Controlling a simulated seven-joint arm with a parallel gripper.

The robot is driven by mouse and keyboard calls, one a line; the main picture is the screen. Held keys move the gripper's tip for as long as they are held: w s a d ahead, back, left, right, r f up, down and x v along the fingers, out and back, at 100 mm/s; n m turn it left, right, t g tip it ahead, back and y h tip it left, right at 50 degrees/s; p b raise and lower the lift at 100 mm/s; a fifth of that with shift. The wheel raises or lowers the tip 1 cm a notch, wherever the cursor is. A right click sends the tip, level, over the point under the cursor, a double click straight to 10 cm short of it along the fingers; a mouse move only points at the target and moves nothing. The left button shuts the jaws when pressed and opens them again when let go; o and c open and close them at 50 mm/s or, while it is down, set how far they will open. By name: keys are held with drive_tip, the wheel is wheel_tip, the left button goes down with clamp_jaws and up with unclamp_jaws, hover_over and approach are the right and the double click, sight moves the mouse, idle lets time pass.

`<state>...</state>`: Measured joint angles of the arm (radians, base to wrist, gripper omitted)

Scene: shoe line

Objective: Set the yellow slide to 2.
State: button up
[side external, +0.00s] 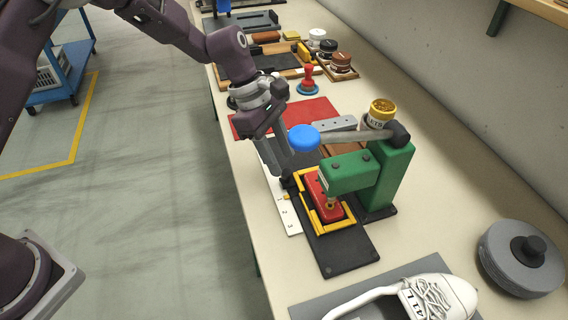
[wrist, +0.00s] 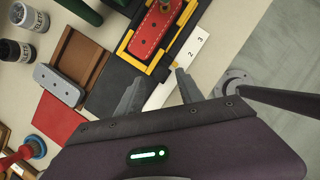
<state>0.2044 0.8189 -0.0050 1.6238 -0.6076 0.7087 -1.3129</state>
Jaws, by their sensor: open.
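The yellow slide (side external: 341,221) is a yellow frame around a red piece (side external: 322,200) on a black base under a green press. In the wrist view the yellow slide (wrist: 127,43) is at the top, beside a white scale (wrist: 163,92) with the marks 2 and 3 readable. A small yellow tip shows by the right fingertip, below the 2; its exact reading is hidden. My gripper (wrist: 158,80) is open, its fingers apart and empty at the near end of the slide. In the side view my gripper (side external: 287,178) is low beside that end; contact cannot be told.
The green press (side external: 352,172) with a blue knob (side external: 303,138) on its lever stands close to my gripper. A red mat (side external: 310,113) and a grey block (side external: 334,124) lie behind. A white shoe (side external: 440,294) and a grey reel (side external: 522,257) are at the front right.

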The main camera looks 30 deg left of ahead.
drive_tip(key=shift+x, duration=1.45)
clamp_jaws()
